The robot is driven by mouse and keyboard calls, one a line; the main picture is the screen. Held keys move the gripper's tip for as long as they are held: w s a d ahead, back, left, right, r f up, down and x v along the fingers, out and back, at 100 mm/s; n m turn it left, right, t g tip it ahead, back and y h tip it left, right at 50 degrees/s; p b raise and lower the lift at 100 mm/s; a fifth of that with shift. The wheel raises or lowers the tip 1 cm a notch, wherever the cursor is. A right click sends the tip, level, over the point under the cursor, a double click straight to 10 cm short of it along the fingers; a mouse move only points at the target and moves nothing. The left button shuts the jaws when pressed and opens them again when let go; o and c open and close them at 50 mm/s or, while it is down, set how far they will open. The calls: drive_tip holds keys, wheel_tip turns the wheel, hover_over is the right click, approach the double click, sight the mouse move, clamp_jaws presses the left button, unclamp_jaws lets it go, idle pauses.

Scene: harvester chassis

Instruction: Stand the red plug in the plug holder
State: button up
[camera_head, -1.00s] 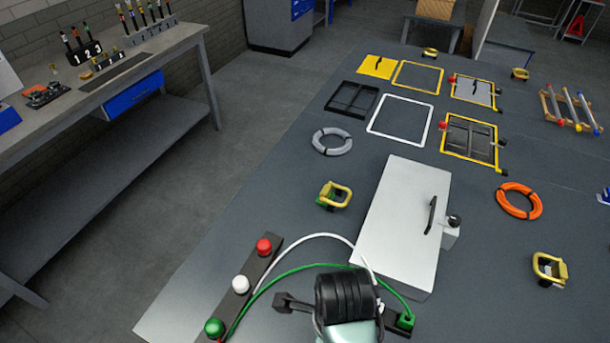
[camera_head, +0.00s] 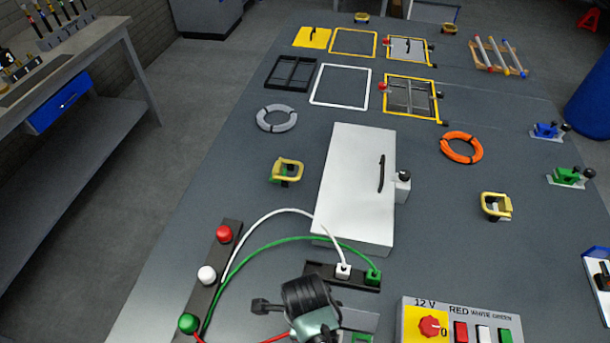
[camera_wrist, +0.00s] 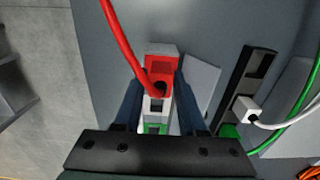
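In the head view my wrist (camera_head: 310,305) covers the plug, and only a green part of the holder (camera_head: 361,338) shows.
A black socket strip (camera_head: 320,270) carries a white plug (camera_head: 343,271) and a green plug (camera_head: 373,278); its left end is bare. Their cables arch to a lamp strip (camera_head: 208,285). A white box (camera_head: 357,185) stands behind, and a switch panel (camera_head: 462,312) at right.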

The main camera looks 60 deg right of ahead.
drive_tip(key=shift+f, duration=0.15)
drive_tip(key=shift+c, duration=0.2)
clamp_jaws()
drive_tip(key=shift+r+p, duration=2.65)
drive_tip(key=shift+p, duration=0.2)
drive_tip(key=shift+w, duration=0.1)
